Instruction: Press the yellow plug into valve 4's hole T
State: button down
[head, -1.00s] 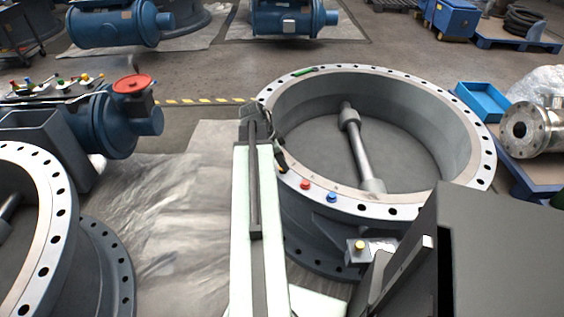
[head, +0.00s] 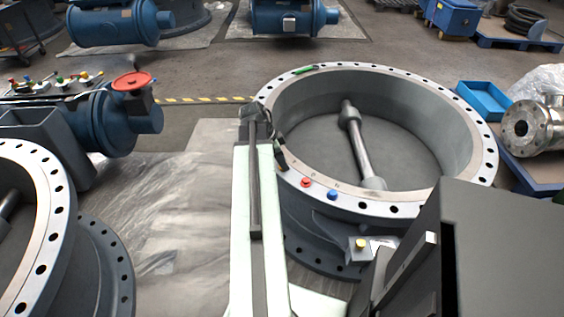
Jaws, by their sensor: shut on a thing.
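A large grey round valve (head: 466,181) stands right of centre with a light, holed rim. A red plug (head: 306,182) and a blue plug (head: 332,195) sit on the rim's near left part, beside small markings too small to read. My gripper (head: 283,165) is dark and small at the rim's left edge, just left of the red plug. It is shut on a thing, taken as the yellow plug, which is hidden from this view. Hole T cannot be made out. A yellow round piece (head: 361,244) shows on a small grey block at the valve's near side.
My pale arm link rises in front of the valve's left side. Another grey valve (head: 57,220) stands at the left. A blue valve with a red handwheel (head: 132,81) and a bench with several coloured pieces (head: 62,82) are behind it. A blue bin (head: 484,99) is at the right.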

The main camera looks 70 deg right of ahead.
jog(key=shift+f, duration=0.1)
jog(key=shift+f+b, duration=0.35)
jog(key=shift+b, duration=0.1)
jog(key=c, duration=0.9)
grip_release()
jog(key=o, duration=0.5)
jog(key=shift+c, duration=0.2)
notch_tip(320, 180, up, 6)
jog(key=p, duration=0.6)
jog(key=shift+w+r, duration=0.1)
